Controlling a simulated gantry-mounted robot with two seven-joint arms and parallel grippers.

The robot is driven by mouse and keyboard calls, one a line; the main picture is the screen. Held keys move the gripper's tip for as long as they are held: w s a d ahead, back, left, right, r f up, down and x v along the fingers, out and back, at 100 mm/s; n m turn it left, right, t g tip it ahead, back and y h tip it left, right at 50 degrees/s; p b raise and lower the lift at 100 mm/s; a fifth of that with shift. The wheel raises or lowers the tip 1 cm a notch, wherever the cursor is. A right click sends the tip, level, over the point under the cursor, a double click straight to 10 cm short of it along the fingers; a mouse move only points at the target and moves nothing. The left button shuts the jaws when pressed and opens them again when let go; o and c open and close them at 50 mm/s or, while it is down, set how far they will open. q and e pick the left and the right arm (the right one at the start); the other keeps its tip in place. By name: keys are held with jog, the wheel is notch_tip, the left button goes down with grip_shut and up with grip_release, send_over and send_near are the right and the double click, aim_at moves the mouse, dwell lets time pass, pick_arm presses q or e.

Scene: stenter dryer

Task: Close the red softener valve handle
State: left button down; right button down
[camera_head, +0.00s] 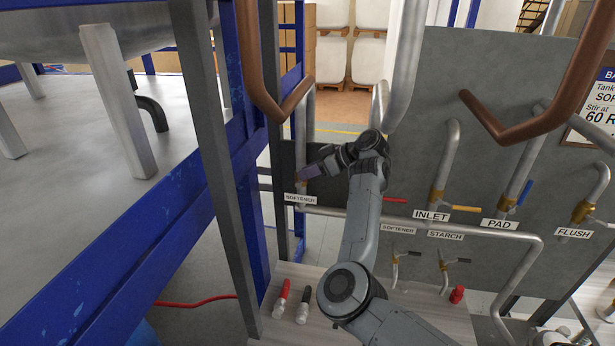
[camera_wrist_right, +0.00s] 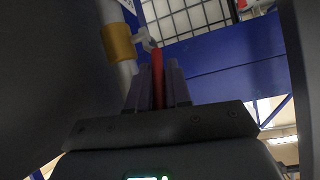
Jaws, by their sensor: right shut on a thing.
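My right gripper (camera_head: 308,172) is at the grey pipe beside the upper SOFTENER label (camera_head: 300,198), left of the grey panel. In the right wrist view my right gripper (camera_wrist_right: 160,85) is shut on a red handle (camera_wrist_right: 158,78), which lies between its two fingers. The handle runs up to a fitting next to a brass-coloured collar (camera_wrist_right: 119,42) on a light pipe. In the head view the gripper hides this handle, and its exact angle to the pipe cannot be told. My left gripper is not in view.
Another red handle (camera_head: 395,200) shows right of my arm, with yellow (camera_head: 466,208) and blue (camera_head: 525,192) handles further right. A blue frame post (camera_head: 250,205) stands close left of the gripper. Brown pipes (camera_head: 262,85) hang above.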

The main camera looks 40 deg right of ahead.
jog(key=shift+r, duration=0.15)
jog(key=c, duration=1.1)
grip_release()
jog(key=shift+s, duration=0.1)
jog(key=shift+s+d+r+b, duration=0.2)
jog(key=shift+s+d+b, duration=0.1)
jog(key=shift+s, duration=0.05)
jog(key=p+v, duration=0.2)
jog(key=v, duration=0.7)
jog(key=shift+s+r+p, duration=0.2)
jog(key=shift+r+p, duration=0.1)
jog(key=shift+p, duration=0.05)
